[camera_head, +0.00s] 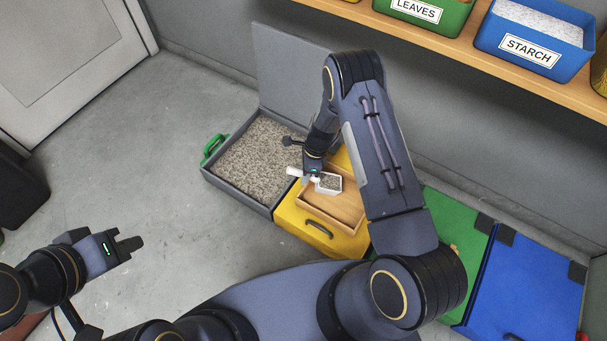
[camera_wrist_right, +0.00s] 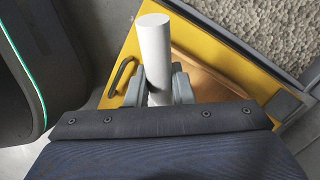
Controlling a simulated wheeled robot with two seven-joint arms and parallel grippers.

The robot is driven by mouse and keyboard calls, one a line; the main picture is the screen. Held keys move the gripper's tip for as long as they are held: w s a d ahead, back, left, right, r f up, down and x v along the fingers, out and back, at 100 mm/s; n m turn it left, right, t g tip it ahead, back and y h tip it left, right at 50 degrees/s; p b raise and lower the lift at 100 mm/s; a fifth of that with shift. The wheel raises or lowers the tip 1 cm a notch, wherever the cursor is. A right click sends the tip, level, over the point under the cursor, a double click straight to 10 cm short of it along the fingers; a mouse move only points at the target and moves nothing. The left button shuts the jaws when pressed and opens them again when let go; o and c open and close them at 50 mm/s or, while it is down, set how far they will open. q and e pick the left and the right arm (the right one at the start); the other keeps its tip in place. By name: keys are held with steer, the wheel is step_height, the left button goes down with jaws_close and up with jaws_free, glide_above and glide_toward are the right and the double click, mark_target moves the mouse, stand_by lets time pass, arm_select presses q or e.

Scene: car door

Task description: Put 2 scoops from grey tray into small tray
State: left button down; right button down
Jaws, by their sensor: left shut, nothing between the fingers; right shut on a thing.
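The grey tray (camera_head: 208,175) has an open lid and is full of speckled grey-brown granular material (camera_head: 255,155). Right of it, a small wooden tray (camera_head: 347,219) lies on the yellow box (camera_head: 292,213). My right gripper (camera_head: 312,176) is shut on the white handle of a scoop (camera_head: 329,190). The scoop is over the small tray and has speckled material in it. In the right wrist view the white handle (camera_wrist_right: 154,50) stands between the fingers (camera_wrist_right: 158,85), and the scoop's cup is hidden. My left gripper (camera_head: 128,245) is shut and empty at the left, above the floor.
A green box (camera_head: 440,215) and a blue box (camera_head: 525,280) stand to the right of the yellow box. Above, a wooden shelf (camera_head: 470,50) holds a green LEAVES bin (camera_head: 430,12) and a blue STARCH bin (camera_head: 535,40).

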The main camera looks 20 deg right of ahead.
steer(key=shift+s+d+r+t+y+b, duration=0.15)
steer(key=shift+d+r+t+y+b, duration=0.25)
steer(key=shift+r+y, duration=0.55)
steer(key=shift+s+d+r+t+y+b, duration=0.2)
steer(key=shift+d+r+y+b, duration=0.2)
steer(key=shift+d+y+b, duration=0.35)
steer(key=shift+s+d+r+t+y+b, duration=0.2)
steer(key=shift+d+r+y+b, duration=0.25)
steer(key=shift+y+b, duration=0.3)
steer(key=s+d+n+t+y+b, duration=0.2)
steer(key=s+d+y+b, duration=0.2)
steer(key=d+y+b, duration=0.4)
steer(key=shift+d+f+y+b, duration=0.3)
steer(key=shift+d+y+b, duration=0.05)
steer(key=shift+d+y, duration=1.45)
stand_by(0.4)
steer(key=shift+s+d, duration=0.1)
steer(key=shift+d, duration=0.05)
stand_by(1.5)
steer(key=shift+r+p, duration=1.7)
steer(key=shift+r, duration=0.8)
